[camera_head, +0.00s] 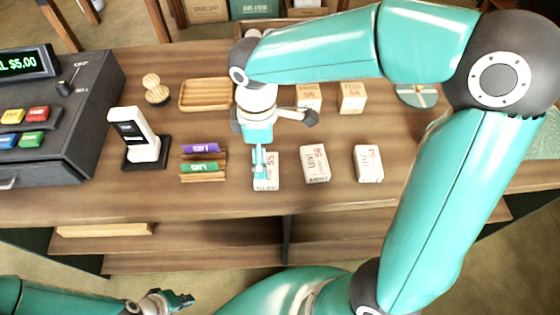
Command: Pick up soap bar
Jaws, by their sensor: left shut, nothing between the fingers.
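Three pale wrapped bars with printed labels lie in a row along the front of the wooden counter: a left bar (266,184), a middle bar (315,163) and a right bar (368,163). My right gripper (259,172) points down over the left bar and covers part of it. Its fingers are seen edge-on, so I cannot tell whether they touch the bar or are shut on it. My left gripper (180,301) is low at the bottom left, in front of the counter, shut and empty.
Purple and green rolls (200,148) sit on a small wooden rack left of the bars. A white card reader (137,135), a dark cash register (50,120) and a wooden tray (206,95) stand further left. Small priced boxes (352,98) stand behind. Bare counter (340,200) shows in front.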

